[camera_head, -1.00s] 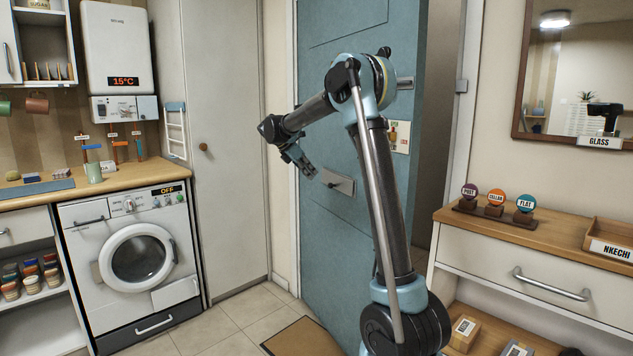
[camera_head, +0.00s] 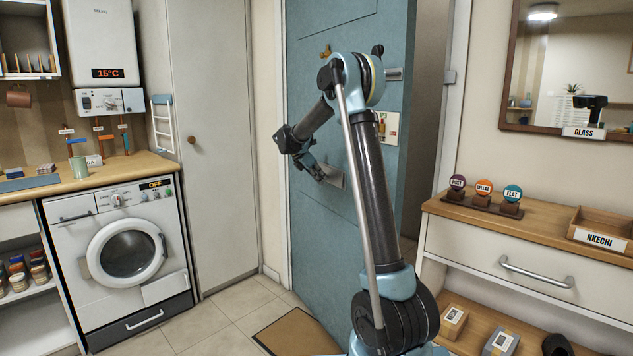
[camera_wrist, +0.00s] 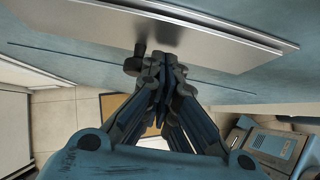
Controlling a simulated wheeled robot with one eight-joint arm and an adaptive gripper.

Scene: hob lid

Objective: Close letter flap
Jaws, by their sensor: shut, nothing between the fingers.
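The letter flap (camera_head: 335,179) is a silver metal plate low on the blue door (camera_head: 310,230), partly hidden by my gripper in the head view. In the wrist view the broad silver flap (camera_wrist: 205,48) lies along the top, with a second thin silver strip (camera_wrist: 235,20) behind it. The two edges look apart, but I cannot tell the flap's exact angle. My gripper (camera_head: 322,174) is shut and empty at the flap. In the wrist view its fingertips (camera_wrist: 158,62) overlap the flap's lower edge; contact is unclear.
A washing machine (camera_head: 124,250) and worktop stand at left, beside a tall white cupboard (camera_head: 215,150). A drawer unit (camera_head: 510,245) stands at right. A brown mat (camera_head: 297,333) lies on the tiles before the door.

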